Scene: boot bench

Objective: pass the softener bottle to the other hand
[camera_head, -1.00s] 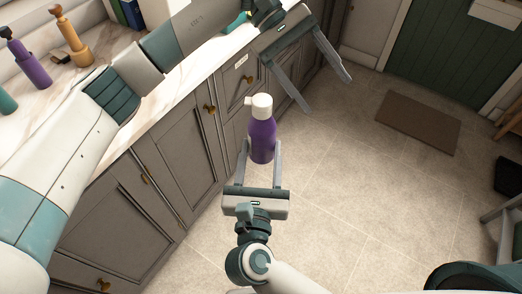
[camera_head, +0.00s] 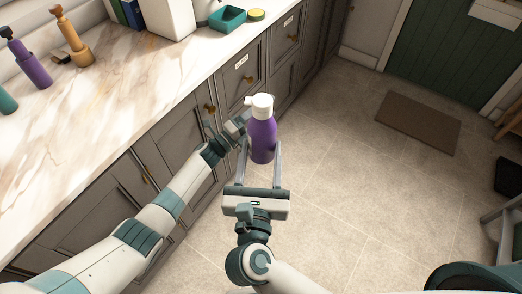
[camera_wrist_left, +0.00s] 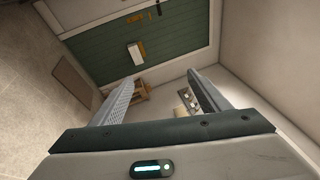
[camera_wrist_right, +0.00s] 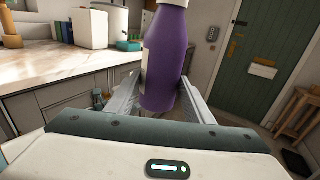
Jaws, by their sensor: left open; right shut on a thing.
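The softener bottle (camera_head: 262,137) is purple with a white cap and stands upright above the floor, in front of the cabinets. My right gripper (camera_head: 262,152) is shut on its body, one finger on each side. In the right wrist view the bottle (camera_wrist_right: 166,65) stands between the fingers, its top cut off by the frame. My left gripper (camera_head: 238,124) is just left of the bottle in the head view, small and partly hidden. In the left wrist view its fingers (camera_wrist_left: 162,80) are open and empty, and the bottle does not show.
A marble counter (camera_head: 100,95) runs along the left, above grey cabinets (camera_head: 185,165). On it stand a purple bottle (camera_head: 33,66), an orange bottle (camera_head: 76,45) and a teal tray (camera_head: 228,18).

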